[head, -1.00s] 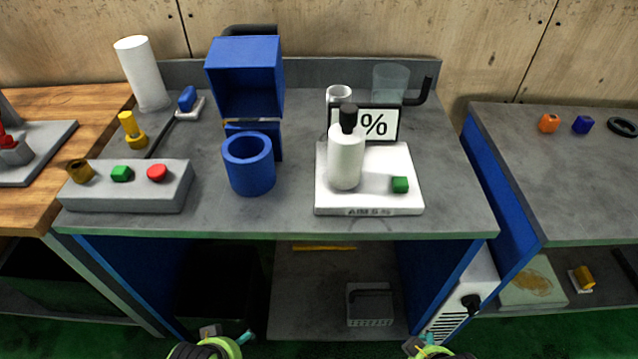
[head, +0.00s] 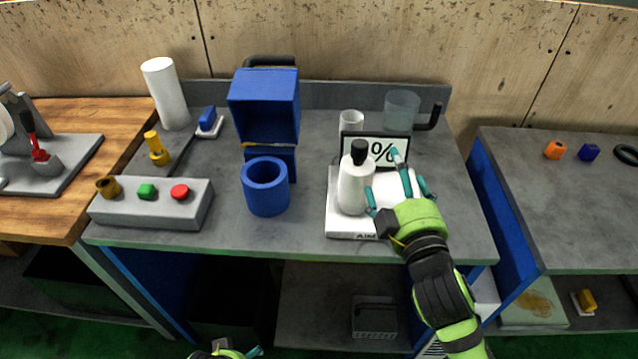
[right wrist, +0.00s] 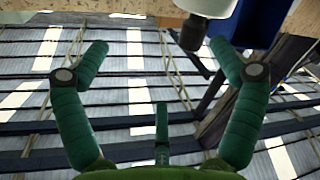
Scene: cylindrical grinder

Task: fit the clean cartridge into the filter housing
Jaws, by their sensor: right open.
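The blue open-topped cylinder (head: 265,187), which looks like the filter housing, stands upright in the middle of the grey bench, and I see no cartridge in it. A tall white cylinder (head: 165,93) stands at the back left; it may be the clean cartridge, but I cannot be sure. My right gripper (head: 396,182) is open and empty, above the white scale, right of the white bottle. Its spread fingers also show in the right wrist view (right wrist: 160,95). Only a bit of my left gripper (head: 228,350) shows at the bottom edge; its jaws cannot be read.
The white bottle (head: 355,183) with a black cap stands on the white scale (head: 345,226), before a % display (head: 377,151). A blue open box (head: 265,107) stands behind the blue cylinder. A grey button box (head: 150,208) lies front left. A clear cup (head: 401,109) is behind.

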